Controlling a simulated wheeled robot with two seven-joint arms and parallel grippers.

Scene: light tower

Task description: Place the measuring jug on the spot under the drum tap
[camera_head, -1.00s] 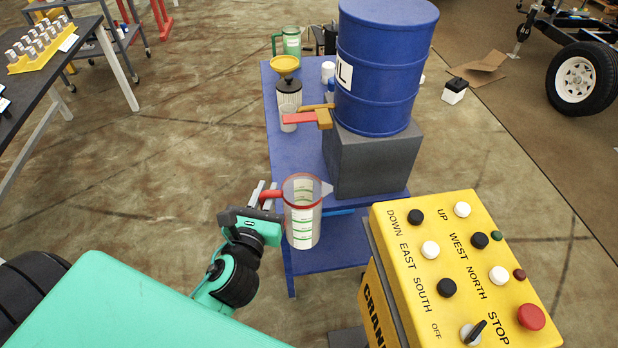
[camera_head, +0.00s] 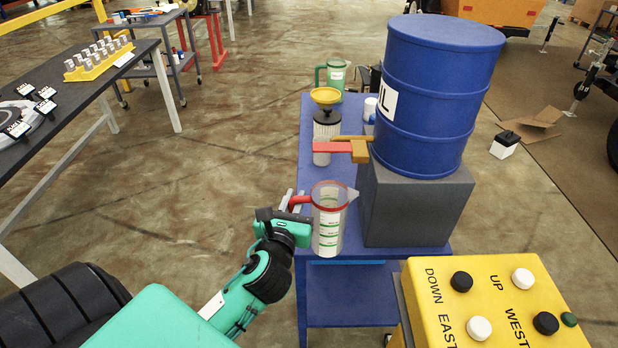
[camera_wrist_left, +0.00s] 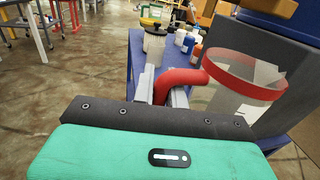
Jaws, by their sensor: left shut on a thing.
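The measuring jug (camera_head: 328,228) is clear with green marks, a red rim and a red handle. My left gripper (camera_head: 296,200) is shut on its handle and holds it upright at the near edge of the blue bench. In the left wrist view the fingers (camera_wrist_left: 162,95) close around the red handle, with the jug (camera_wrist_left: 240,88) to the right. The drum tap (camera_head: 342,149), red and brass, sticks out left from the blue oil drum (camera_head: 435,95), beyond and above the jug. The spot under the tap cannot be made out. My right gripper is out of view.
The drum stands on a grey block (camera_head: 415,205) on the blue bench (camera_head: 313,115). A yellow crane control box (camera_head: 490,300) is at the near right.

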